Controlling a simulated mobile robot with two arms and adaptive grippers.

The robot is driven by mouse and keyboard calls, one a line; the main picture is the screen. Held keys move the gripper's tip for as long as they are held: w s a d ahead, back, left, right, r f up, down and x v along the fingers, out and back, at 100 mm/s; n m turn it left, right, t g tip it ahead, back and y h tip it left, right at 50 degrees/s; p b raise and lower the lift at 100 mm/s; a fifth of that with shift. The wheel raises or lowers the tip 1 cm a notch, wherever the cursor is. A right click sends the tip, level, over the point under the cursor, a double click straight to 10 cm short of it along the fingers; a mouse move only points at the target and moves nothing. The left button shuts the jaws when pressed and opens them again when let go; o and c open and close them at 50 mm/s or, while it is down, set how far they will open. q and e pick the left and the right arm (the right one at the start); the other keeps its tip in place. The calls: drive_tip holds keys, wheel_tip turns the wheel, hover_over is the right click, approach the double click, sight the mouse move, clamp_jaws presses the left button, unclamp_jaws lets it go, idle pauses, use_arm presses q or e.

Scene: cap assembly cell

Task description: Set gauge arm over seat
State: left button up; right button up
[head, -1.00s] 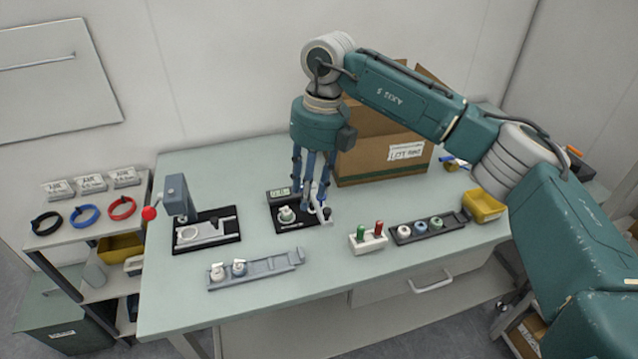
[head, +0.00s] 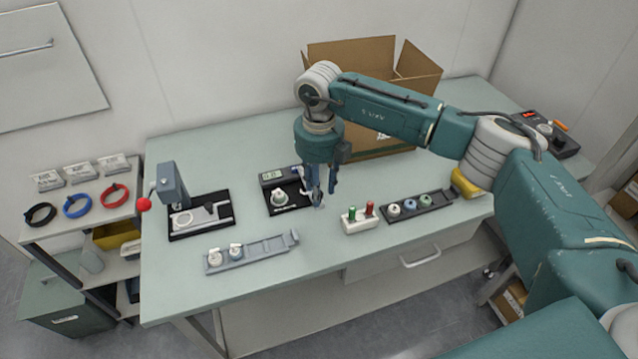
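The gauge (head: 271,179) is a black base with a small display on the table, left of my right gripper. A pale round part (head: 279,197) stands on its seat. The gauge arm is too small to make out clearly; a small grey piece (head: 320,207) shows at my fingertips, by the right edge of the base. My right gripper (head: 318,201) points down there. Its fingers overlap in this view, so I cannot tell whether they are apart or hold that piece. My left gripper is not in view.
A lever press (head: 178,190) with a red knob stands left. A grey rail (head: 265,252) with two capped parts lies in front. A white block (head: 352,224) with green and red pegs and a black tray (head: 435,203) lie right. A cardboard box (head: 350,50) stands behind.

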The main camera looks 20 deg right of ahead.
drive_tip(key=shift+f, duration=0.1)
clamp_jaws()
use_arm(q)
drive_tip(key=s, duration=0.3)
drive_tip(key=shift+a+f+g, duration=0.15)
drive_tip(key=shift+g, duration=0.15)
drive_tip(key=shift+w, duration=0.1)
